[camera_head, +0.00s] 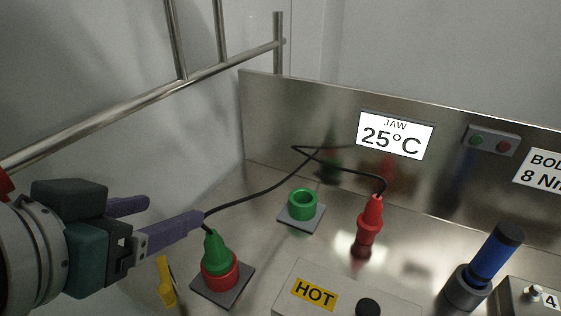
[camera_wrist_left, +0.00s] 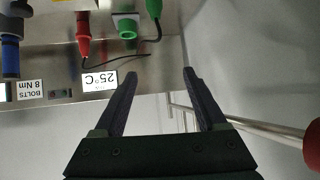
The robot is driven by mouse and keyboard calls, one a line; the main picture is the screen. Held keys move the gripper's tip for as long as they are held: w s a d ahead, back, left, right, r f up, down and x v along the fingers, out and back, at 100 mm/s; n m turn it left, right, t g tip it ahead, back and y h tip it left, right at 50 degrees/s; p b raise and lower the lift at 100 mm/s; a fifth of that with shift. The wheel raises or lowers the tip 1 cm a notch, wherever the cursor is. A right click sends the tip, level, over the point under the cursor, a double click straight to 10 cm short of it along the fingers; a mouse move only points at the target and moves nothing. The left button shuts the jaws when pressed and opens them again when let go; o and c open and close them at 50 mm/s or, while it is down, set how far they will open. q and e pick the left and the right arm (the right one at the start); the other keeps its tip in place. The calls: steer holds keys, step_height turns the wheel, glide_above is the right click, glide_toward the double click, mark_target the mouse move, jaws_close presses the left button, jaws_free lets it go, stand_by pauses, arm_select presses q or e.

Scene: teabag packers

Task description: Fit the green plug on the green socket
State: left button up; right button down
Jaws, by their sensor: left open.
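The green plug (camera_head: 217,247) stands upright on the red socket (camera_head: 221,271), whose dark base plate is at the lower left of the bench. The green socket (camera_head: 302,204), an open ring on a grey plate, is empty behind it and to the right. My left gripper (camera_head: 174,210) is open and empty, its fingers just left of and above the green plug. In the left wrist view the green plug (camera_wrist_left: 153,8) and green socket (camera_wrist_left: 127,29) lie beyond the open fingertips (camera_wrist_left: 160,73). A black cable runs from the green plug. My right gripper is not in view.
The red plug (camera_head: 371,218) stands on the bench at the right, joined to the black cable (camera_head: 259,194). A HOT box (camera_head: 333,287) with a black knob is in front. A blue-handled tool (camera_head: 494,255) stands in a holder. A metal rail (camera_head: 110,111) is at left.

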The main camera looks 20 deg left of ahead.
mark_target(212, 246)
arm_select(q)
steer(key=f+t+b, duration=0.1)
steer(key=f+b, duration=0.3)
steer(key=w+f+t+b, duration=0.1)
steer(key=f+b, duration=0.3)
steer(key=w+f+b, duration=0.1)
steer(key=f+b, duration=0.4)
steer(key=shift+w+t, duration=0.25)
steer(key=shift+t, duration=0.15)
steer(key=x, duration=0.4)
steer(key=shift+w+b, duration=0.3)
steer(key=shift+b, duration=0.1)
steer(key=x, duration=0.1)
steer(key=b+x, duration=0.1)
steer(key=x, duration=0.2)
steer(key=shift+a+f, duration=0.3)
steer(key=shift+f, duration=0.15)
steer(key=shift+w+f, duration=0.1)
steer(key=shift+w, duration=0.4)
jaws_close()
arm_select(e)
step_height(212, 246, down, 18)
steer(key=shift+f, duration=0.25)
